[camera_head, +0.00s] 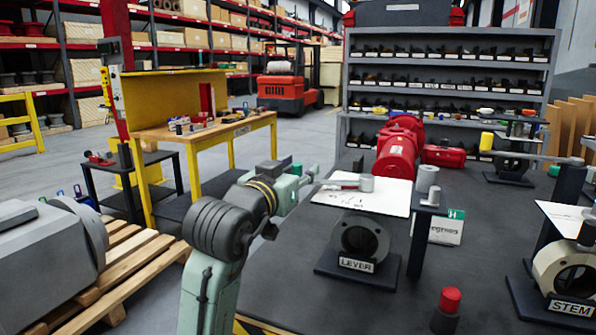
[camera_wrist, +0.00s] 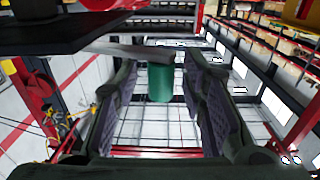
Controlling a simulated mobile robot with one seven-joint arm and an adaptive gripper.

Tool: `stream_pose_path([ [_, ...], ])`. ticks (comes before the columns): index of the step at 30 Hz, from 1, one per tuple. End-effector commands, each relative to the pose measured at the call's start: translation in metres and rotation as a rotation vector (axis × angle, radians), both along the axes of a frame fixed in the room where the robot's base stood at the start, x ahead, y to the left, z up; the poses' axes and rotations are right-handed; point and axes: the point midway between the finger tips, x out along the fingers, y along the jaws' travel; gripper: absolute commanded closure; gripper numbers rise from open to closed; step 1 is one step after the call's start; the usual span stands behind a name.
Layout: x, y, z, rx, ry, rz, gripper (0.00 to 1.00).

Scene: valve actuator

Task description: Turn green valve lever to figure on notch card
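The green lever handle (camera_head: 297,168) shows just behind my gripper (camera_head: 304,179) in the head view. In the wrist view the green handle (camera_wrist: 160,83) hangs from a grey lever bar (camera_wrist: 120,50), between my two open fingers (camera_wrist: 160,105), with a gap on each side. The valve body (camera_head: 361,240), labelled LEVER, stands on the dark table under a white plate (camera_head: 385,198). The lever's hub (camera_head: 367,183) is above that plate. A card (camera_head: 446,228) with a green H corner stands behind the valve's right post; its figure is not readable.
A valve labelled STEM (camera_head: 566,270) stands at the right. A yellow-handled lever (camera_head: 487,141) is farther back. A red-capped part (camera_head: 449,301) stands at the front of the dark table (camera_head: 300,290). Red equipment (camera_head: 397,155) sits behind the LEVER valve.

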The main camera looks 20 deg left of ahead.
Motion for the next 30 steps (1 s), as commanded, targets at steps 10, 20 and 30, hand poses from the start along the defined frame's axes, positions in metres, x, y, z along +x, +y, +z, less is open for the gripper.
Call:
stream_pose_path([
  [10, -0.059, 0.005, 0.000, 0.000, -0.003, 0.003, 0.62],
  [20, -0.112, 0.007, 0.000, -0.001, 0.000, 0.001, 0.62],
  [30, -0.119, 0.007, 0.000, 0.000, 0.000, 0.000, 0.62],
])
